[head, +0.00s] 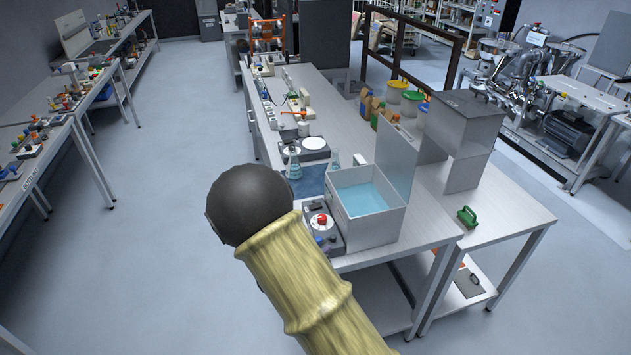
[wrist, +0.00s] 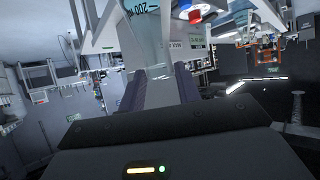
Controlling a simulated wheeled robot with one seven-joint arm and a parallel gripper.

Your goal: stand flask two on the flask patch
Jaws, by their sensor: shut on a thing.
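In the wrist view my gripper (wrist: 158,92) is shut on a clear glass flask (wrist: 140,10), whose printed volume marks show at the top edge. I cannot read a number that names it. In the head view my gripper and this flask are hidden, probably behind my arm. Two conical flasks with bluish contents stand on the bench in the head view: a left flask (head: 293,166) and a right flask (head: 333,161). A flat blue patch (head: 312,181) lies on the bench beside them. The left flask is at its far left corner.
An open water bath (head: 392,222) stands right of the patch. A grey device with a red knob (head: 322,220) is in front of the patch. A scale with a white plate (head: 315,143) is behind. A green-handled item (head: 467,216) lies on the right table.

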